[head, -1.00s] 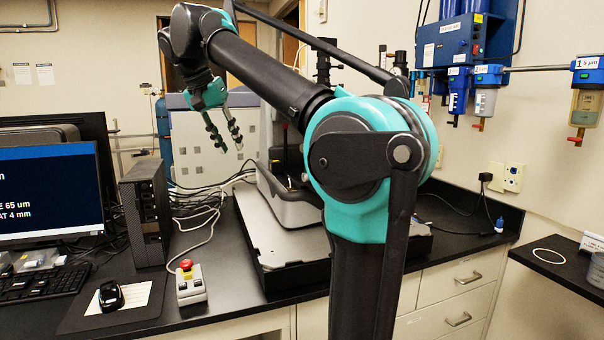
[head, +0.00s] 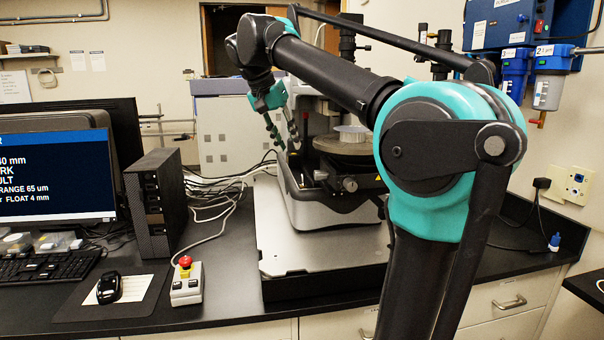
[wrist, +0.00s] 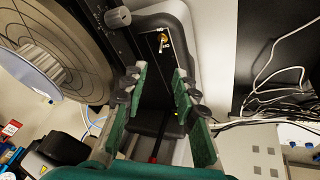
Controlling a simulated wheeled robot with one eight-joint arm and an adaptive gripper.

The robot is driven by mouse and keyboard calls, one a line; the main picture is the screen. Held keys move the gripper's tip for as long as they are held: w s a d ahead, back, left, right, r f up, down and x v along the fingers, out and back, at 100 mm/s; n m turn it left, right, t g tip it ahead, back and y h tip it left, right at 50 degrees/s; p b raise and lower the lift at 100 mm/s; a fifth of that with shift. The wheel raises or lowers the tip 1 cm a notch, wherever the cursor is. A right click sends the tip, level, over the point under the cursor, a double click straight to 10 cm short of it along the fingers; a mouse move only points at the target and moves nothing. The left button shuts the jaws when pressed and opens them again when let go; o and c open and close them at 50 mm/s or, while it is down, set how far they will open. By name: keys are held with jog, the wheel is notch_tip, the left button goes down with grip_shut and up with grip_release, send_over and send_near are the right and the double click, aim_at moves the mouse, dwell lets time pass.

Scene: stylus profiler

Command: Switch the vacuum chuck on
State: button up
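The round chuck (wrist: 88,62), a dark disc with concentric rings, is at the left of the wrist view and on the profiler in the head view (head: 338,147). A pale ribbed round piece (wrist: 38,66) sits on it. A small brass lever (wrist: 163,41) with a pale label stands on a dark panel beyond my fingertips; I cannot read the label or tell its setting. My gripper (wrist: 157,78) is open and empty, its green-padded fingers apart on either side of the panel. In the head view my gripper (head: 284,138) hangs at the profiler's left side.
A silver knob (wrist: 118,17) is between chuck and lever. The profiler base plate (head: 275,228) fills the middle bench. A button box (head: 186,284) with a red top, a computer tower (head: 155,205) and loose cables (head: 215,205) lie left. Blue filter units (head: 514,75) hang on the right wall.

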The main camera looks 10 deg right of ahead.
aim_at(303, 179)
jog(key=x, duration=1.1)
jog(key=shift+f, duration=0.15)
grip_shut()
